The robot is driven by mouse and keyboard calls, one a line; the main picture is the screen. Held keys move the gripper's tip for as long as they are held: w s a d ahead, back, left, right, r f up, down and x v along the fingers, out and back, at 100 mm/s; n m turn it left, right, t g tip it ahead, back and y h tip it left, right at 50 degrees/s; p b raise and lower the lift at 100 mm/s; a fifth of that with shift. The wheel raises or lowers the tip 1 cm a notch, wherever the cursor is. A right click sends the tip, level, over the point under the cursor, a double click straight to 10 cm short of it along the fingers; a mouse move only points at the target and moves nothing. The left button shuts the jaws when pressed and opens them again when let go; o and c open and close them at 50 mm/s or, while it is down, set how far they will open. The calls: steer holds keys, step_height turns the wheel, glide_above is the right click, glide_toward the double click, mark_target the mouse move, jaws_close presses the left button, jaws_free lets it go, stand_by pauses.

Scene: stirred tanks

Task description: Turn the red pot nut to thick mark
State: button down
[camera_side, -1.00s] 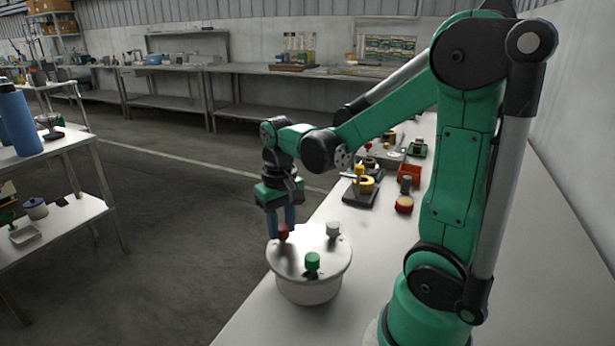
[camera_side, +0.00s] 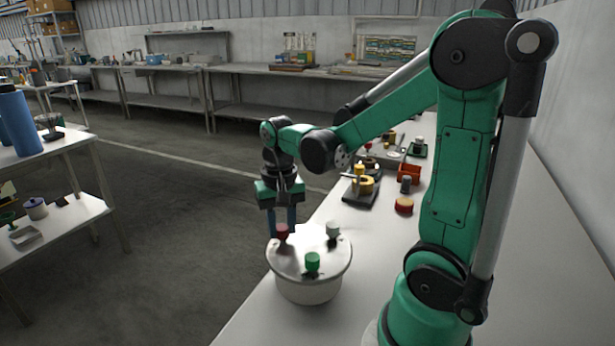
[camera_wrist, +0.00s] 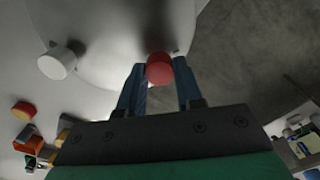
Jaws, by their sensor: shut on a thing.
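The white round pot (camera_side: 309,289) stands on the near end of the bench, with a flat lid carrying coloured nuts. The red nut (camera_side: 282,231) is at the lid's back left, upright. My gripper (camera_side: 281,222) points down over it with blue fingers. In the wrist view the red nut (camera_wrist: 159,68) sits between the two fingers, and my gripper (camera_wrist: 158,74) is shut on it. The green nut (camera_side: 312,262) is at the lid's front and the white nut (camera_side: 332,231) at its right; the white nut also shows in the wrist view (camera_wrist: 57,62). I cannot make out the thick mark.
The bench (camera_side: 362,262) is clear just right of the pot. Farther back are a yellow part on a dark base (camera_side: 362,188), a red-and-yellow disc (camera_side: 404,205), a grey part (camera_side: 405,184) and an orange bin (camera_side: 409,173). The floor drops away left of the pot.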

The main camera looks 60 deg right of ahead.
mark_target(282, 227)
steer(key=c, duration=0.6)
jaws_free()
steer(key=shift+r, duration=2.8)
steer(key=a+n+t, duration=0.3)
steer(key=a+n, duration=0.1)
steer(key=a, duration=0.1)
steer(key=a+n+t, duration=0.4)
steer(key=a+n, duration=0.1)
steer(key=shift+w+f, duration=0.2)
